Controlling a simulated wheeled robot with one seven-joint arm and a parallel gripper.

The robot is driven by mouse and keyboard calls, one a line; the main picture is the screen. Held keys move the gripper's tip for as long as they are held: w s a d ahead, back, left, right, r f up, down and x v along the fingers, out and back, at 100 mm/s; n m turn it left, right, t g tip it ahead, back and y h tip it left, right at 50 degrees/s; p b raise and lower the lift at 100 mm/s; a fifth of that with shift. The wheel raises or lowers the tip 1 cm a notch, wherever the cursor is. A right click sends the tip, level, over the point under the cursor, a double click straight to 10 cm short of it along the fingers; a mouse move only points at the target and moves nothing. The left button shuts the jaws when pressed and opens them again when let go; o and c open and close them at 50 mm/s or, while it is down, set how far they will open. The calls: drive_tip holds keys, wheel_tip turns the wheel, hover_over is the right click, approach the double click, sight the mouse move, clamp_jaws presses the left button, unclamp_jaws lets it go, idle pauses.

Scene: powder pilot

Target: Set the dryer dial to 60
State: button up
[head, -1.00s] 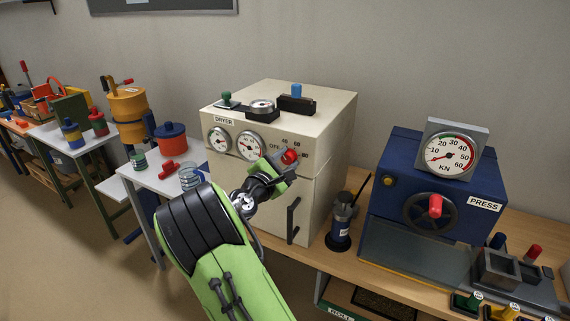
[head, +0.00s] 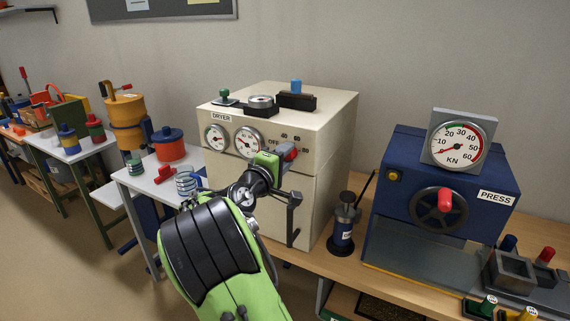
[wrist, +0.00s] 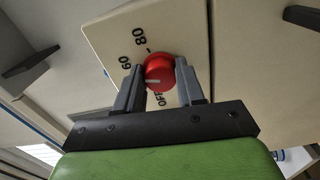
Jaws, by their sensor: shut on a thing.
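The dryer (head: 315,200) is a cream box with a dial panel at its upper front. Its red dial (wrist: 160,68) sits between the two dark fingers of my gripper (wrist: 161,84), which is shut on it. The dial also shows in the head view (head: 291,152), partly covered by my gripper (head: 283,156). In the wrist view the labels OFF, 60 and 80 show around the dial; the 40 is not visible there. A white mark on the dial points to the left, towards the left finger. Which number it meets is hard to tell.
The dryer's door handle (head: 292,220) is just below my gripper. A dark hand tool (head: 343,225) stands right of the dryer, then the blue press (head: 400,180). Pots and a clear coiled jar (head: 187,182) stand on the white table at left.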

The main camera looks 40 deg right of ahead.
drive_tip(key=shift+f+m+b, duration=0.2)
drive_tip(key=shift+m+b, duration=0.2)
drive_tip(key=shift+m, duration=0.3)
drive_tip(key=o, duration=1)
drive_tip(key=shift+r, duration=0.15)
drive_tip(key=v, duration=1.5)
drive_tip(key=shift+s+a, duration=0.15)
drive_tip(key=shift+a, duration=0.25)
